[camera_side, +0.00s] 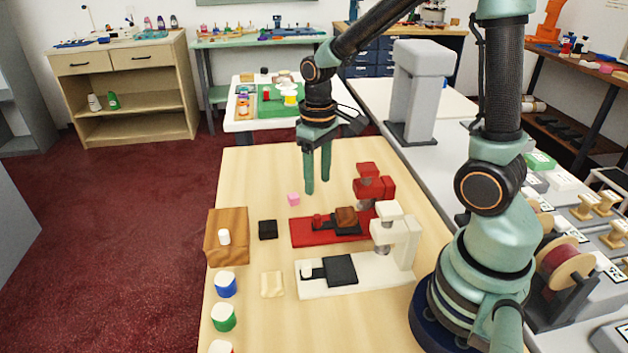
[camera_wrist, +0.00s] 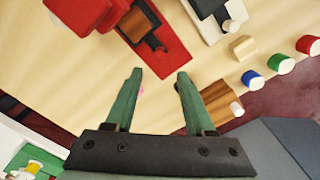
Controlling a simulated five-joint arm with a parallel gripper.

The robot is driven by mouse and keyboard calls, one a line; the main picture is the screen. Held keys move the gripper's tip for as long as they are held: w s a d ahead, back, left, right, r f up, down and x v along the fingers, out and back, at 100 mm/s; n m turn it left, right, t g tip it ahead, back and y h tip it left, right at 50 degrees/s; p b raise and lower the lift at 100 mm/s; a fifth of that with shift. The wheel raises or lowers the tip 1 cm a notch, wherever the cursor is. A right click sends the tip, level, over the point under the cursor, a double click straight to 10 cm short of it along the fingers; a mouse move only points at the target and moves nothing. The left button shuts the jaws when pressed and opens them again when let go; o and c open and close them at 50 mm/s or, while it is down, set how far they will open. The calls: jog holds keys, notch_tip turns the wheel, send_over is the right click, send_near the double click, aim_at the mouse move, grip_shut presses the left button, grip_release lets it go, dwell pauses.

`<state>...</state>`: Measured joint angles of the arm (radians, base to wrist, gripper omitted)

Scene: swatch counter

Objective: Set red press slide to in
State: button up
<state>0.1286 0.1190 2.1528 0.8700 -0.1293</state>
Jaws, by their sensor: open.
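The red press (camera_side: 300,236) lies on the table with its red head (camera_side: 368,184) at the right end. Its dark slide has a small red knob (camera_side: 317,221) at the left and carries a brown block (camera_side: 345,216), out to the left of the head. The press base also shows in the wrist view (camera_wrist: 172,62), with the brown block (camera_wrist: 133,25) on the slide. My gripper (camera_side: 317,187) is open and empty, held above the table behind the press, apart from the knob. In the wrist view its fingertips (camera_wrist: 158,75) point toward the table beyond the press edge.
A white press (camera_side: 325,287) with its own dark slide stands in front of the red one. A wooden block (camera_side: 226,253), cream block (camera_side: 272,284) and blue (camera_side: 225,285) and green (camera_side: 223,318) jars line the left side.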

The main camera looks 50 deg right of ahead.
aim_at(318, 216)
jog(key=shift+r, duration=1.3)
notch_tip(318, 216, down, 13)
jog(key=n, duration=0.3)
jog(key=shift+r+n, duration=0.1)
jog(key=shift+n, duration=0.2)
grip_shut()
dwell(1.0)
